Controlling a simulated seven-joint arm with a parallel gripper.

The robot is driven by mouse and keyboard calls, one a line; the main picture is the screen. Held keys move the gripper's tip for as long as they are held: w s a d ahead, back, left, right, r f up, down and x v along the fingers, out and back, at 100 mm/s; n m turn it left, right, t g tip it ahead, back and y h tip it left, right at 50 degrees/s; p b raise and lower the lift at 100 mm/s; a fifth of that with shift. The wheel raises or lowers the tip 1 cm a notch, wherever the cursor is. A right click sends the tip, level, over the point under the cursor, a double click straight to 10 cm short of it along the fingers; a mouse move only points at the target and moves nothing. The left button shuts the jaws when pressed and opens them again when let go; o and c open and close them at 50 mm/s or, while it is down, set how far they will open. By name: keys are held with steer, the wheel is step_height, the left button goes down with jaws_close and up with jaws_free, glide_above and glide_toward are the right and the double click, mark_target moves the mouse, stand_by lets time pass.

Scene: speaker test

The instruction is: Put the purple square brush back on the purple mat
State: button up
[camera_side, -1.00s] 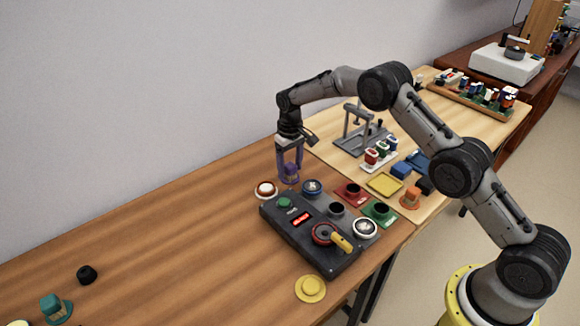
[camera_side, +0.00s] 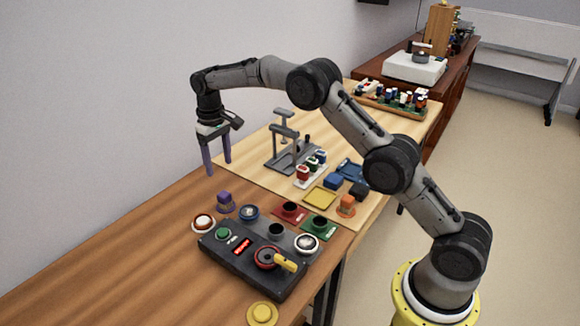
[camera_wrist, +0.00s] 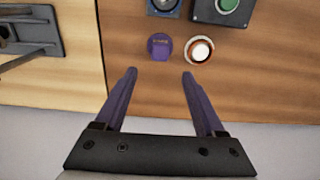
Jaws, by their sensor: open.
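The purple square brush (camera_side: 225,198) stands upright on the brown table in the side view, behind the white-and-red round button. It also shows in the wrist view (camera_wrist: 159,46), just beyond my fingertips. A darker purple edge shows at its base, but I cannot make out the purple mat separately from the brush. My gripper (camera_side: 219,167) is open and empty, its purple fingers pointing down, above and behind the brush. In the wrist view my fingers (camera_wrist: 159,74) are spread with bare table between them, apart from the brush.
A black control box (camera_side: 255,260) lies in front. A grey stand (camera_side: 290,150) and coloured mats with small items occupy the lighter table. The brown table's left part is clear.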

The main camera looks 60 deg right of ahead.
steer(key=s+r+t, duration=0.3)
steer(key=s+r, duration=1.5)
steer(key=s, duration=0.1)
steer(key=s+f+t, duration=0.1)
steer(key=s+f, duration=0.1)
steer(key=s, duration=1)
steer(key=s+f+t, duration=0.1)
steer(key=s+f, duration=0.1)
steer(key=s, duration=1)
steer(key=shift+a+t, duration=0.25)
steer(key=shift+t, duration=0.05)
